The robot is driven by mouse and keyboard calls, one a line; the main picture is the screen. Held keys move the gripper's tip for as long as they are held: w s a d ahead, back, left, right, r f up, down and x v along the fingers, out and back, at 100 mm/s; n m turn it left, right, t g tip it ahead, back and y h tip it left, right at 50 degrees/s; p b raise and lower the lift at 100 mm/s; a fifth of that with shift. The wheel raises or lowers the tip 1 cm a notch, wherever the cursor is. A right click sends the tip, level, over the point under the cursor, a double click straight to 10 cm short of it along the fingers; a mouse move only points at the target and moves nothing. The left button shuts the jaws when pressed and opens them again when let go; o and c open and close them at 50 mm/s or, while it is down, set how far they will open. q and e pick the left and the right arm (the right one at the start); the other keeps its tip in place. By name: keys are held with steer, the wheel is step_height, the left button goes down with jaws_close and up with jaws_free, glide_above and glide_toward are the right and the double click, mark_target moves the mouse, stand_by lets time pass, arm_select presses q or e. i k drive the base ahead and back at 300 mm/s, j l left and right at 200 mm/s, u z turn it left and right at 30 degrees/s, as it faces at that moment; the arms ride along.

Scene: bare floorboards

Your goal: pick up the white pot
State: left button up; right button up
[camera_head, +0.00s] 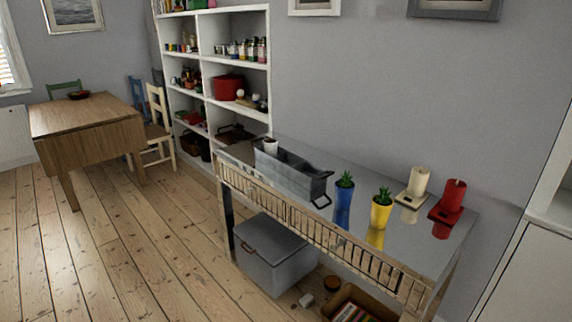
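A small white pot (271,146) shows at the far left end of the side table, at the end of a long grey metal box (292,172). I cannot tell whether it stands in the box or just behind it. The side table (352,172) has a shiny grey top and a slatted front rail. Neither of my grippers is in view.
A grey storage box (270,258) sits below. Open floorboards (130,250) lie left, before a wooden table (90,115).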

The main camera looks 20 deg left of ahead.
mark_target(270, 144)
steer(key=i+j+z, duration=0.1)
steer(key=i+j, duration=0.2)
steer(key=i+j+z, duration=0.15)
steer(key=i+j, duration=0.2)
steer(key=j, duration=0.15)
steer(key=i+j+z, duration=0.1)
steer(key=i+j, duration=0.15)
steer(key=j, duration=0.15)
steer(key=i+j+z, duration=0.15)
steer(key=i+j, duration=0.15)
steer(key=j, duration=0.2)
steer(key=i+j+z, duration=0.1)
steer(key=i+j, duration=0.15)
steer(key=j, duration=0.2)
steer(key=i+j+z, duration=0.15)
steer(key=j, duration=0.35)
steer(key=i+j+z, duration=0.1)
steer(key=i+j, duration=0.15)
steer(key=j, duration=0.3)
steer(key=i+j+z, duration=0.15)
steer(key=j, duration=0.4)
steer(key=i, duration=0.05)
